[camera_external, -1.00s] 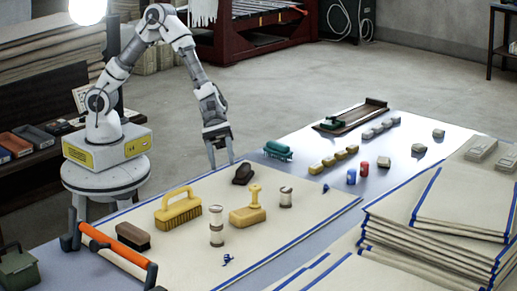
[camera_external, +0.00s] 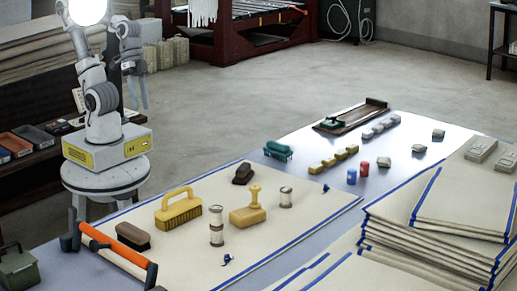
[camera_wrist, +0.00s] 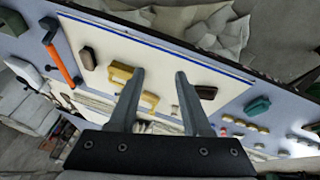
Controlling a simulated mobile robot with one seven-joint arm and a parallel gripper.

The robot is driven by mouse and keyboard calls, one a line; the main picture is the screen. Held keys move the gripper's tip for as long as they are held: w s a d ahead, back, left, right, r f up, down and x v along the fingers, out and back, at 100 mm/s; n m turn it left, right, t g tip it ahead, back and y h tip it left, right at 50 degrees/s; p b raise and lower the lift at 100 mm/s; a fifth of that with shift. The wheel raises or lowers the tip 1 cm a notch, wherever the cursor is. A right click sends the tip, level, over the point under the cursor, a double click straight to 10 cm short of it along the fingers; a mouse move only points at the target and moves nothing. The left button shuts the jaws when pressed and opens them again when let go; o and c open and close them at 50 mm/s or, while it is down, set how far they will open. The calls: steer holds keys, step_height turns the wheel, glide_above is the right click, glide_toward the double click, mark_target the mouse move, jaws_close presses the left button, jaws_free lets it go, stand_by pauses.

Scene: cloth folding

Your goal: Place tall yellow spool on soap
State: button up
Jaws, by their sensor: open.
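A slim yellow spool (camera_external: 255,194) stands upright on top of a yellow soap block (camera_external: 247,216) on the cream cloth, in the external view. My gripper (camera_external: 140,104) is raised at the upper left, far from both, with its fingers pointing down, open and empty. In the wrist view my gripper (camera_wrist: 160,74) shows two spread fingers with nothing held between them.
A yellow-handled brush (camera_external: 178,211), a tall pale spool (camera_external: 216,226), a short pale spool (camera_external: 286,197) and a dark brown brush (camera_external: 132,237) stand around on the cloth (camera_external: 295,235). Stacked cloths (camera_external: 430,235) fill the lower right. A green brush (camera_external: 278,150) lies behind.

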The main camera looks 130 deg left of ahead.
steer(key=s+a, duration=0.1)
steer(key=s+a+m+y, duration=0.1)
steer(key=s+a+m+t, duration=0.1)
steer(key=shift+s+a+r+y, duration=0.35)
steer(key=shift+r+y, duration=0.05)
step_height(320, 180, up, 19)
steer(key=p, duration=1.9)
